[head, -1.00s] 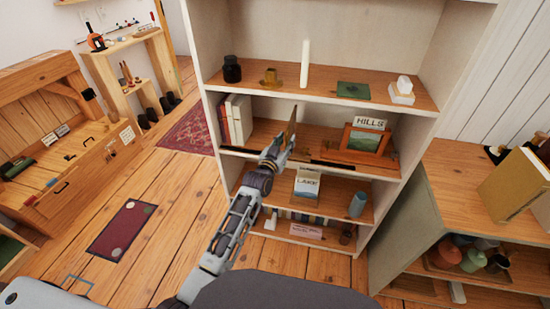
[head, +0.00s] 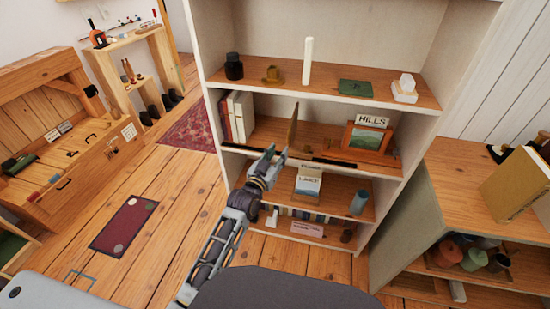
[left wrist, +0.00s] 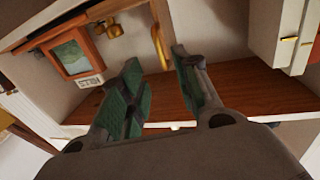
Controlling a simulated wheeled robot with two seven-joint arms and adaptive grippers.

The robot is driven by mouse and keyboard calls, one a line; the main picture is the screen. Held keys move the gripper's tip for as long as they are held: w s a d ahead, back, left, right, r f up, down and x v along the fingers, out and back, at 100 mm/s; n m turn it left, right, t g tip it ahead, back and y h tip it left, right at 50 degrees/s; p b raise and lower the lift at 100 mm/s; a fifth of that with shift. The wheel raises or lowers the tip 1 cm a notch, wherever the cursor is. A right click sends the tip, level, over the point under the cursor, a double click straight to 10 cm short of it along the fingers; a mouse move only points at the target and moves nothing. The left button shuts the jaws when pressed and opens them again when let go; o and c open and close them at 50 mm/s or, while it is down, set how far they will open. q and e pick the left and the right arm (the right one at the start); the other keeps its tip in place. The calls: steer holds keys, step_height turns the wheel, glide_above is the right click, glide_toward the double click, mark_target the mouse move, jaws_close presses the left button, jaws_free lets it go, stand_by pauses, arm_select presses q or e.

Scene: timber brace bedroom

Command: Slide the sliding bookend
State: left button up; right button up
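The sliding bookend (head: 293,125) is a thin upright tan plate on the second shelf, to the right of a few books (head: 238,117) and apart from them. My left gripper (head: 276,155) is in front of that shelf, below and left of the bookend, with a gap between them. In the left wrist view, which is turned upside down, my left gripper (left wrist: 157,60) has its green-padded fingers apart with nothing between them. The bookend (left wrist: 161,42) shows beyond the fingertips, its end partly cut off by the frame. My right gripper is not in view.
A framed picture (head: 367,140) and a HILLS card (head: 371,121) stand right of the bookend. The shelf between books and bookend is clear. A LAKE box (head: 308,183) and a blue cup (head: 358,203) are below. A low cabinet (head: 450,190) stands at right.

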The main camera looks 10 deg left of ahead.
arm_select(q)
steer(key=shift+v, duration=0.85)
